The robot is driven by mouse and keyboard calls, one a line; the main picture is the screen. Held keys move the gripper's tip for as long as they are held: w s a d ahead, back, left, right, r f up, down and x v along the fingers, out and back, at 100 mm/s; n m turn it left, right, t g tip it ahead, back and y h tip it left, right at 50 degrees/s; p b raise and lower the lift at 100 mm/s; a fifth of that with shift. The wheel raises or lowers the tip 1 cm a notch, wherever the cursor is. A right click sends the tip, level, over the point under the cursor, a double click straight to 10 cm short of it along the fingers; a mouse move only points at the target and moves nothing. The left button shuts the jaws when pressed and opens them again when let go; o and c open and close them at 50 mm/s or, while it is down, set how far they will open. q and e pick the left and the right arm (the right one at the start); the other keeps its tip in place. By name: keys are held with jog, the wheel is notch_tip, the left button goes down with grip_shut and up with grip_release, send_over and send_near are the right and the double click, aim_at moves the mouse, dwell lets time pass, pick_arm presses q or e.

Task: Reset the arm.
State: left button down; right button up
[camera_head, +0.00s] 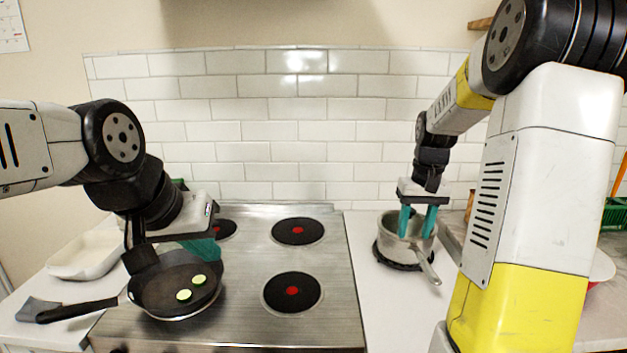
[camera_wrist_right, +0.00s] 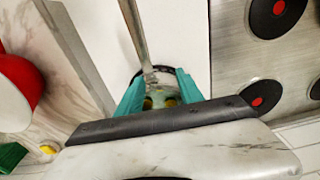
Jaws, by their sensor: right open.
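My right gripper (camera_head: 417,222) is open, with its two teal fingers pointing down at the grey saucepan (camera_head: 414,247). The fingertips overlap the pot's opening in the head view; whether they touch it I cannot tell. In the right wrist view the open fingers (camera_wrist_right: 160,92) stand apart on both sides of the pot, with small yellowish pieces (camera_wrist_right: 160,102) in it. The pot's handle (camera_wrist_right: 136,32) points away from the gripper. My left gripper (camera_head: 185,252) is over the black frying pan (camera_head: 160,289). One teal finger shows; its jaw opening is unclear.
Two green slices (camera_head: 191,288) lie in the frying pan on the stove (camera_head: 250,325). The saucepan rests on a dark trivet (camera_head: 385,258) on the white counter. A white tray (camera_head: 82,268) is at left. A red bowl (camera_wrist_right: 18,85) shows in the wrist view.

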jog(key=s+a+r+t, duration=0.1)
jog(key=s+a+r, duration=0.2)
jog(key=s, duration=0.3)
jog(key=s+a+r+n+t+y, duration=0.1)
jog(key=s+a+r+t, duration=0.1)
jog(key=s+a, duration=0.4)
jog(key=s+a+r+t+y, duration=0.1)
jog(key=s+a+r+t, duration=0.1)
jog(key=s+a+r, duration=0.3)
jog(key=s, duration=0.3)
